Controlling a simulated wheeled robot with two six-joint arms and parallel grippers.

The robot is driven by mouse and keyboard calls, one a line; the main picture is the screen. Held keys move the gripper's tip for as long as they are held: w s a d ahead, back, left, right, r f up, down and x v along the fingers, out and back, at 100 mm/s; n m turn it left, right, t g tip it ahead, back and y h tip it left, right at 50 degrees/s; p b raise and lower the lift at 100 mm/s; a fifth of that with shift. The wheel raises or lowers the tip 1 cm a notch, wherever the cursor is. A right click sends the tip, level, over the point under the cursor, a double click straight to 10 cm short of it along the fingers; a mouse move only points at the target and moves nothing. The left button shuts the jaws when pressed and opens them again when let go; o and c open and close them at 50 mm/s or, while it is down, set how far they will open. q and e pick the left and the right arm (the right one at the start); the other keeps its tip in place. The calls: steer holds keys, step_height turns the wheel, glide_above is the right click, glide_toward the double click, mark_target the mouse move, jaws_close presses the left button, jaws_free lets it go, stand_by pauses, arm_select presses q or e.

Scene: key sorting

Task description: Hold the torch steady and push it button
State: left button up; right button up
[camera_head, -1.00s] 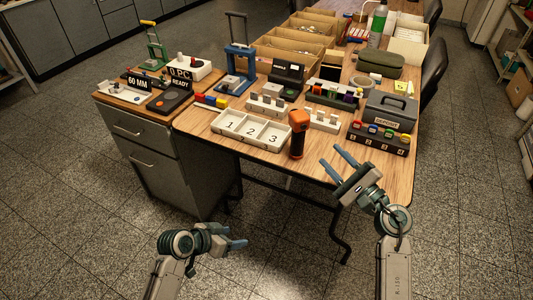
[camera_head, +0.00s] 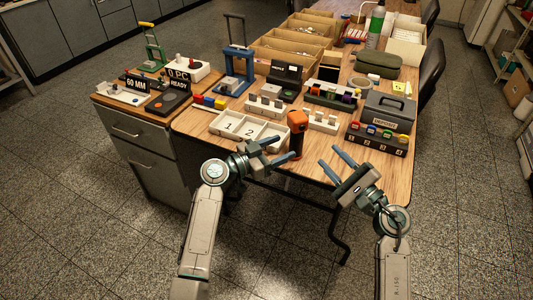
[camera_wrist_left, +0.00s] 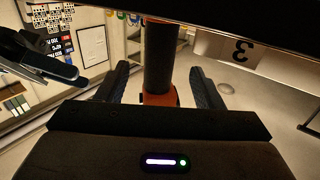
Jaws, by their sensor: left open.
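The torch (camera_head: 297,122), orange at the head with a dark handle, stands upright at the near edge of the wooden table. My left gripper (camera_head: 285,147) is open just left of it, its fingers pointing at the handle. In the left wrist view the dark shaft (camera_wrist_left: 160,58) with orange at its base shows between the two open fingers (camera_wrist_left: 160,88), apart from both. I cannot make out the button.
A white numbered tray (camera_head: 226,131) sits left of the torch, partly behind my left gripper. White slotted racks (camera_head: 322,121) stand behind it. A dark block with coloured keys (camera_head: 378,140) stands to the right.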

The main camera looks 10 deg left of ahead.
mark_target(291, 144)
arm_select(q)
steer(key=x, duration=0.6)
steer(key=shift+d, duration=0.15)
steer(key=c, duration=1)
steer(key=shift+c, duration=0.7)
arm_select(e)
jaws_close()
